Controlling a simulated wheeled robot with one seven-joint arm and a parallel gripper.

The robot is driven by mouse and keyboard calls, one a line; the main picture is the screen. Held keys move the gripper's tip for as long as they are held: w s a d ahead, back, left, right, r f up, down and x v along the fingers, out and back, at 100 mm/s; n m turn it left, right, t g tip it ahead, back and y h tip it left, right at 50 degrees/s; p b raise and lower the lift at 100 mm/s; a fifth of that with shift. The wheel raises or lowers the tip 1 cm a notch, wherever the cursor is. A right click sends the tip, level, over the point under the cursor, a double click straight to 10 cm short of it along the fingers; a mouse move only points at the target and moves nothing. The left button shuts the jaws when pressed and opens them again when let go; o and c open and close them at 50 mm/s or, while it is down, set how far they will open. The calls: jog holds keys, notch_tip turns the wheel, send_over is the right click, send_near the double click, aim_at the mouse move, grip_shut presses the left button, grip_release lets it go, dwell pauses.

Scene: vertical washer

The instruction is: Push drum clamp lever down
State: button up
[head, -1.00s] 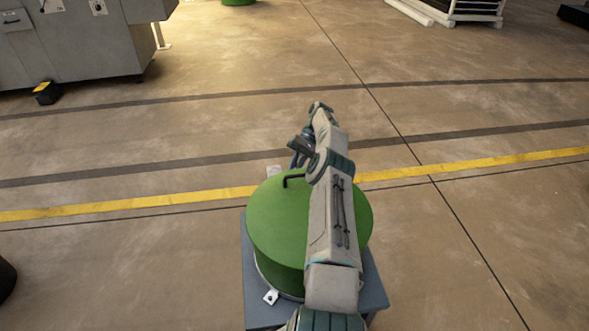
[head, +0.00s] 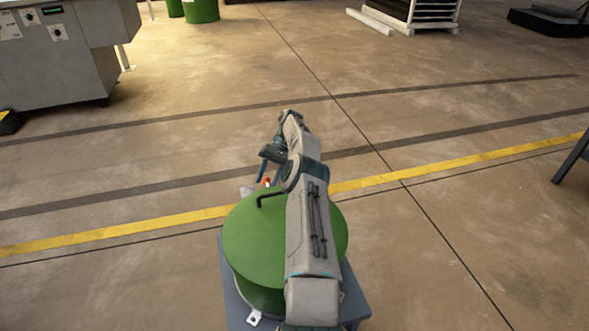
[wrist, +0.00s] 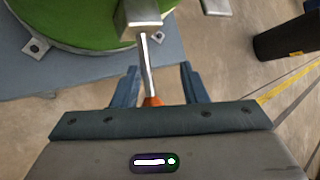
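The green drum (head: 262,240) stands on a grey-blue base in the head view, and part of its green side (wrist: 80,22) shows at the top left of the wrist view. The clamp lever (wrist: 148,68) is a thin metal rod running from a metal block (wrist: 140,18) to an orange end close to my gripper's palm. My gripper (wrist: 160,70) is open, with its two fingers apart on either side of the lever; I see no finger clearly touching it. In the head view my arm hides the drum's right part. A small orange-red spot (head: 267,183) shows beside my wrist.
A bent dark handle (head: 272,196) stands on the drum top. A grey machine (head: 70,60) is far left, and a table leg (head: 572,160) is at the right edge. The floor around is mostly clear.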

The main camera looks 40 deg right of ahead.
jog(key=s+d+r+p, duration=0.4)
jog(key=s+r, duration=0.3)
jog(key=s, duration=0.3)
jog(key=shift+d, duration=0.9)
jog(key=shift+r, duration=0.15)
